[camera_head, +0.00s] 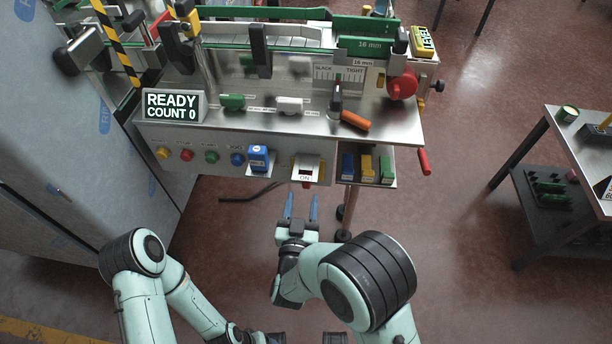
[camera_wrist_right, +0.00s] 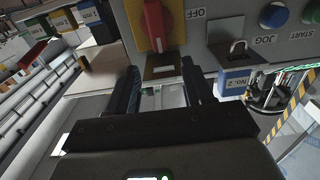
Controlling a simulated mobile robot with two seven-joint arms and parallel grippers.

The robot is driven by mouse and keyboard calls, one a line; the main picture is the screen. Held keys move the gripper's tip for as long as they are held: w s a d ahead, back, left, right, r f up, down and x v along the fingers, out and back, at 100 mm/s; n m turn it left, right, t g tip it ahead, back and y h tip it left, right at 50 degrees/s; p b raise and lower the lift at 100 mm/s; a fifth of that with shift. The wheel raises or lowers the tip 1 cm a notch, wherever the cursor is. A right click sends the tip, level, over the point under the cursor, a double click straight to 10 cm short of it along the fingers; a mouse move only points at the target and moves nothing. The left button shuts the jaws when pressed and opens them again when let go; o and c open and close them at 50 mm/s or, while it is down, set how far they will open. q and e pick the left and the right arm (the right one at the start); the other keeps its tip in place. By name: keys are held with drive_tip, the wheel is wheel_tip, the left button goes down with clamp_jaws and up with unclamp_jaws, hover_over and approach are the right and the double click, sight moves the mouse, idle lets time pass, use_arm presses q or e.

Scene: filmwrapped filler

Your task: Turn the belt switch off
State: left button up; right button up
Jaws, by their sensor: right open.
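In the wrist view the fingers (camera_wrist_right: 161,88) are apart, with no contact seen with the knob.
A blue padlock-like block (camera_head: 258,157) hangs left of the switch, near several coloured buttons (camera_head: 211,157). A tray of coloured blocks (camera_head: 367,166) is to the right. A display (camera_head: 173,106) reads READY, COUNT 0. A grey cabinet (camera_head: 75,130) stands left; open floor lies right.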

drive_tip(key=w, duration=0.5)
drive_tip(key=w+d, duration=0.1)
drive_tip(key=w, duration=0.2)
drive_tip(key=shift+w, duration=0.25)
clamp_jaws()
